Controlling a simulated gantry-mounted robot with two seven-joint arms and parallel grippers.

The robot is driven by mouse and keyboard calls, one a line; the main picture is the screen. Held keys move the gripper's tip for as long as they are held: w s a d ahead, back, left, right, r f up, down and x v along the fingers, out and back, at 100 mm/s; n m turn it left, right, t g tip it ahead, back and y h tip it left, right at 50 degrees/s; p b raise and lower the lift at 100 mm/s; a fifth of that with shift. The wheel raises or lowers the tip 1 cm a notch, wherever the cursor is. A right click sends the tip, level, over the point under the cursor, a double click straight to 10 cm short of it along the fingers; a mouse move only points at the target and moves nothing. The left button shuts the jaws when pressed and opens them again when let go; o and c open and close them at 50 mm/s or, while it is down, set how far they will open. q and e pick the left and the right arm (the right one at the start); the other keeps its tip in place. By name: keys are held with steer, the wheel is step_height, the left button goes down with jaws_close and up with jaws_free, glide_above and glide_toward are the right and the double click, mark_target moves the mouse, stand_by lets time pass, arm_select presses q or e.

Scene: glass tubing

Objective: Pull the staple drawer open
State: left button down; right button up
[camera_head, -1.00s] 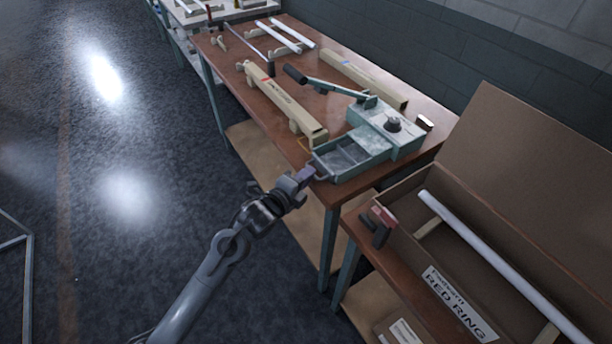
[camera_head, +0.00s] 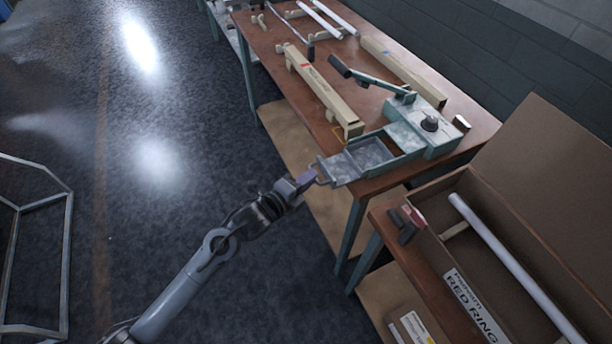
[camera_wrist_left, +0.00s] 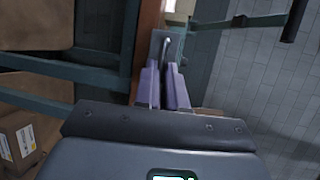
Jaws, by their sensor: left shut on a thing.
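The teal stapling machine (camera_head: 436,138) stands at the near end of the wooden table, with a black knob on top and a long black-gripped lever. Its grey metal staple drawer (camera_head: 340,169) sticks out to the left, with its front end beyond the table edge. My left gripper (camera_head: 311,178) is shut on the drawer's handle at that front end. In the left wrist view its two purple fingers (camera_wrist_left: 165,88) are close together on either side of the bent grey handle (camera_wrist_left: 164,50). The drawer front behind the handle is partly hidden there. My right gripper is not in view.
An open cardboard carton (camera_head: 540,185) with a white tube stands at the right, beside a red-and-black tool (camera_head: 408,222). Open floor (camera_head: 160,230) lies to the left.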

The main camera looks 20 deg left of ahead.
arm_select(q)
steer(key=c, duration=1.5)
jaws_free()
steer(key=p+v, duration=0.2)
steer(key=v, duration=0.9)
steer(key=shift+w, duration=0.1)
